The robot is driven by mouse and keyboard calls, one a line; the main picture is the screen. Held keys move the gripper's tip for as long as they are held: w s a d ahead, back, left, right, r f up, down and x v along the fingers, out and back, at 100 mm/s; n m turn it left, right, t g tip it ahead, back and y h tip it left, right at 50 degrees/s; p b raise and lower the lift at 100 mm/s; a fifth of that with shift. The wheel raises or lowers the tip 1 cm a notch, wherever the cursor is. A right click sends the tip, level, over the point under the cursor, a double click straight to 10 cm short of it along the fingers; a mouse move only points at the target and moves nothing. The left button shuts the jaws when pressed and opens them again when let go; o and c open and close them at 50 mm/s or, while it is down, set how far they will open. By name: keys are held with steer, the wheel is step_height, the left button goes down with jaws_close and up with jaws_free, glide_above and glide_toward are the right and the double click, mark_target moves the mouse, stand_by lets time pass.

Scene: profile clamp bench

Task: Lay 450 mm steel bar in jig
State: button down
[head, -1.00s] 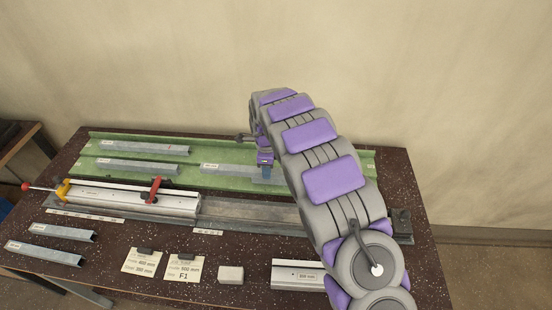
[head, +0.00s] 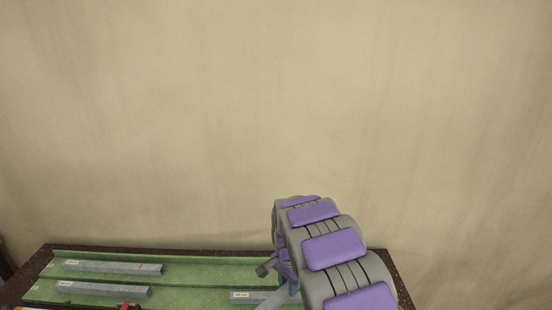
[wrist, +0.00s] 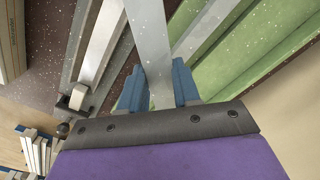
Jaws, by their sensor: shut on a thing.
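My gripper (wrist: 158,88) is shut on a grey steel bar (wrist: 150,40), which runs up and out of the wrist view between the blue fingers. In the head view my gripper (head: 284,284) is at the green tray (head: 200,270), and a tilted grey length, apparently the held bar (head: 272,299), shows below it. Another bar (head: 250,296) with a label lies in the tray beside it; it also shows in the wrist view (wrist: 205,28). The jig rail (wrist: 103,40) is left of the held bar. Labels are too small to read.
Two labelled bars (head: 112,267) (head: 103,290) lie at the tray's left. A red clamp handle (head: 128,306) shows at the bottom edge. A dark end stop (wrist: 76,97) sits by the rail. The wall stands behind the bench.

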steer(key=s+d+r+n, duration=0.3)
steer(key=s+d+n, duration=0.2)
steer(key=d+n, duration=0.4)
steer(key=shift+d+r, duration=0.15)
steer(key=shift+d, duration=0.65)
steer(key=shift+s+d, duration=0.1)
steer(key=shift+s, duration=0.05)
